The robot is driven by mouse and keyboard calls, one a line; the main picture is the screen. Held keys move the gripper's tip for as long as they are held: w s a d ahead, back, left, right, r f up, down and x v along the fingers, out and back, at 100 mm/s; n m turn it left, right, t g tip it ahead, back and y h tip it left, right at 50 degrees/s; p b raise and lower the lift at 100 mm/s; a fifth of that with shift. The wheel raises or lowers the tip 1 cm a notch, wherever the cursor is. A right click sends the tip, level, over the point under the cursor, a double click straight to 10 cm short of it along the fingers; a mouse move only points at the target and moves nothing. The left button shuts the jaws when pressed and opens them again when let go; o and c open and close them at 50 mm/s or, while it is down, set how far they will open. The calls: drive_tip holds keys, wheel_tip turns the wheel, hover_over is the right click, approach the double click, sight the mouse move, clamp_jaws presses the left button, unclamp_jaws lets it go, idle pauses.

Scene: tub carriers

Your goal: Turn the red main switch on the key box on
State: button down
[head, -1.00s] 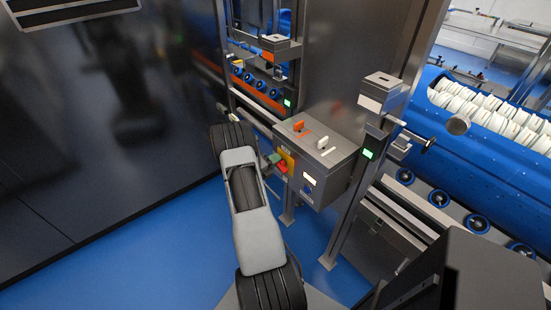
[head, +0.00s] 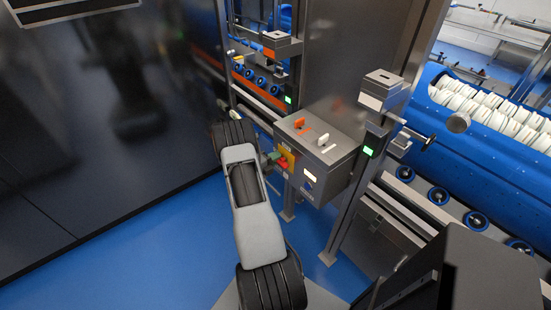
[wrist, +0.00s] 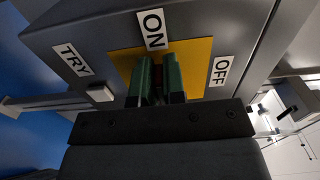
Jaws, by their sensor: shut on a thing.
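The grey key box (head: 325,175) stands at the middle in the head view. Its front carries a yellow plate (wrist: 200,60) with ON above, OFF to the right and TRY to the left in the wrist view. My gripper (wrist: 159,80) has green fingers, shut on the red main switch (wrist: 158,75). Only a narrow dark red strip of the switch shows between the fingers, below the ON label; the rest is hidden, so its exact angle is hard to tell. In the head view the red switch (head: 283,162) shows beside a green finger.
A dark panel (head: 90,120) fills the left; blue floor lies below.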

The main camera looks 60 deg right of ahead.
drive_tip(key=c, duration=1.3)
unclamp_jaws()
drive_tip(key=shift+s+f, duration=0.2)
drive_tip(key=shift+f, duration=0.05)
drive_tip(key=shift+o, duration=0.5)
drive_tip(key=shift+r, duration=0.15)
drive_tip(key=shift+w, duration=0.1)
drive_tip(key=b+v, duration=0.1)
drive_tip(key=v, duration=1.3)
